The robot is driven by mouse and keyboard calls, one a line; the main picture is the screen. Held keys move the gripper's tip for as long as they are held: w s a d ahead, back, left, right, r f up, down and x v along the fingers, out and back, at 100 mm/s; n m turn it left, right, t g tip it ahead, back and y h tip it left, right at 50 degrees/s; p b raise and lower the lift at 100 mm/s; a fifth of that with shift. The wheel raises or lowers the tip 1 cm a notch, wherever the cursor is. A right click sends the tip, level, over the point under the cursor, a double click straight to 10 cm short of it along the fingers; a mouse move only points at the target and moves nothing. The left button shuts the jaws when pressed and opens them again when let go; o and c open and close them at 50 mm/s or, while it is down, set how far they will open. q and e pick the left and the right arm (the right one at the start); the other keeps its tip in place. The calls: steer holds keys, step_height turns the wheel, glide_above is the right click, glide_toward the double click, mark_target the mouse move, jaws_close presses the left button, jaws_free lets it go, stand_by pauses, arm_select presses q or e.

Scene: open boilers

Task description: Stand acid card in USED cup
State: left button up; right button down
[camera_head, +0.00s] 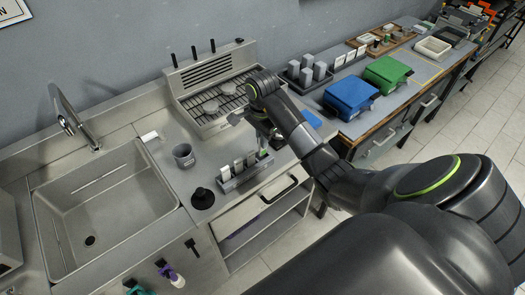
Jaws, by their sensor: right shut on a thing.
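My right gripper (265,130) hangs over the counter between the slatted machine and the card rack. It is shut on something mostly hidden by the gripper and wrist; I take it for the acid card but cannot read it. A dark grey cup (184,157) stands upright on the counter, left of the gripper and apart from it; its label is too small to read. A grey rack (243,178) holds several upright cards, pale and green, just below the gripper. My left gripper is not in view.
A steel sink (105,200) lies left, with a tap (75,125). A black round tool (202,197) stands near the front edge, left of the rack. A slatted steel machine (212,85) stands behind. Blue (350,95) and green (388,73) boxes are right. Counter around the cup is clear.

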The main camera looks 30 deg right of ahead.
mark_target(263, 154)
steer(key=shift+s+f+b, duration=0.1)
steer(key=shift+f+b, duration=0.3)
steer(key=shift+f, duration=0.4)
steer(key=shift+f+p, duration=0.55)
steer(key=shift+f, duration=0.35)
steer(key=shift+f, duration=0.1)
steer(key=shift+f, duration=0.15)
steer(key=c, duration=1.5)
jaws_free()
steer(key=shift+c, duration=0.2)
